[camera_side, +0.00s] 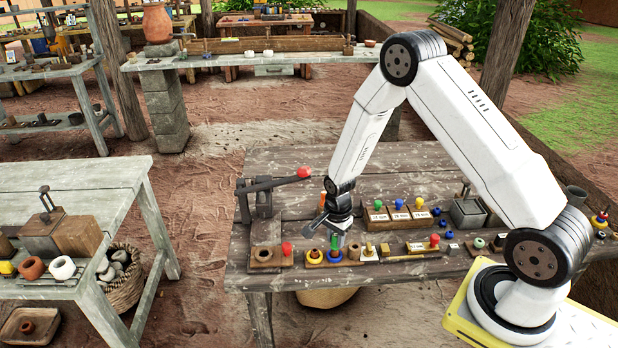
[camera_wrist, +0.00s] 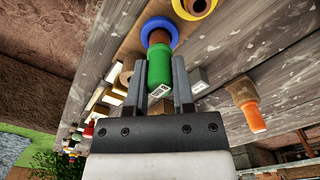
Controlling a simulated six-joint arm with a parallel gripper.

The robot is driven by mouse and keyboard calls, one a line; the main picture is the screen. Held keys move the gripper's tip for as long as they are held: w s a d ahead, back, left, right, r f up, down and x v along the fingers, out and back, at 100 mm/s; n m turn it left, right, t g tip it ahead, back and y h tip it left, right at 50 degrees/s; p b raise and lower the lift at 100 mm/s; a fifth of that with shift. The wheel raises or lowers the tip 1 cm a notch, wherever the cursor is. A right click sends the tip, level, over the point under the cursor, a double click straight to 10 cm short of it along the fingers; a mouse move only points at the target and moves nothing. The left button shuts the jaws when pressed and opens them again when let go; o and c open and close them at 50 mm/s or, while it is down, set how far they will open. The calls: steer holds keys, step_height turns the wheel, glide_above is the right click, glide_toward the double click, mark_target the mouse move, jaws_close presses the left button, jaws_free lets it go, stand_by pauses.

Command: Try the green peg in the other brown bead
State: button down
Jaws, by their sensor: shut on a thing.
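My gripper (camera_side: 337,232) is shut on the upright green peg (camera_side: 335,242) low over the front of the table. In the wrist view the green peg (camera_wrist: 159,66) sits between the two fingers (camera_wrist: 160,88). A brown bead (camera_wrist: 158,38) with a blue ring behind it lies just beyond the peg's far end; whether they touch I cannot tell. In the side view one brown bead (camera_side: 353,251) stands just right of the peg. Another brown, hollow piece (camera_side: 265,254) sits on a wooden block to the left.
A red ball (camera_side: 286,248) and a clamp with a red-knobbed lever (camera_side: 265,190) stand further left. A labelled rack with coloured balls (camera_side: 398,215) is behind. An orange peg (camera_wrist: 248,103) shows in the wrist view.

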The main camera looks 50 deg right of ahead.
steer(key=shift+r, duration=2.8)
